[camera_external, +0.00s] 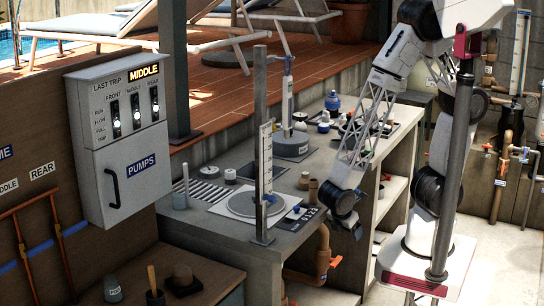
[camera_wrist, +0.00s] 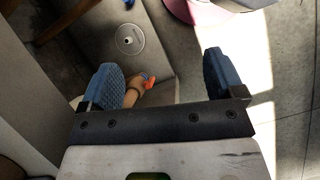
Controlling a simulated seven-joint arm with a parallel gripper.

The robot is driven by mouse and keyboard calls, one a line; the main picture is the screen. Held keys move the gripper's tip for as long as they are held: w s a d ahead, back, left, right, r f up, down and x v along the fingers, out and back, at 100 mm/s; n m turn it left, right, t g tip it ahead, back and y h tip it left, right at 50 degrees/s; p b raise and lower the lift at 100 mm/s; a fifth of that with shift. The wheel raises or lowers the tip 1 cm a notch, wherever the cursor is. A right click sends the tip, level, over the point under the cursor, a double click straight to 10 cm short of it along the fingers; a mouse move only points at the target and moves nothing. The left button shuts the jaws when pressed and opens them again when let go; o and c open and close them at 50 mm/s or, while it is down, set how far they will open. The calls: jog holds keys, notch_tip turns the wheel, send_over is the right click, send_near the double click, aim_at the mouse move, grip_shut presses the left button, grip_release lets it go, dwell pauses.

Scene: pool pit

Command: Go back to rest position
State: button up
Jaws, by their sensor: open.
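My gripper (camera_wrist: 163,78) is open in the wrist view, its two blue padded fingers wide apart with nothing held between them. In the external view my gripper (camera_external: 357,230) hangs low at the end of the lattice forearm. It is beside the front right edge of the grey workbench (camera_external: 285,222), and its fingers are small and hard to make out there. Below and between the fingers, the wrist view shows a tan pipe piece with an orange-red part (camera_wrist: 149,83), apart from both fingers.
The bench carries a round plate with a gauge post (camera_external: 265,165), small jars and a blue-topped container (camera_external: 332,102). An orange-brown pipe (camera_external: 323,245) stands below its front edge. A control box labelled PUMPS (camera_external: 120,140) hangs at left. Open floor (camera_external: 500,255) lies at right.

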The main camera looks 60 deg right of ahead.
jog(key=w+d+r+m+t+y, duration=0.1)
jog(key=w+d+r+m+y, duration=0.1)
jog(key=d+r+m, duration=0.5)
jog(key=w+d+r+m+t+y, duration=0.2)
jog(key=d+r+m, duration=0.6)
jog(key=d+r, duration=0.7)
notch_tip(320, 180, up, 10)
jog(key=shift+d+r+t+y, duration=0.15)
jog(key=shift+r+t+y, duration=0.15)
jog(key=shift+y, duration=0.4)
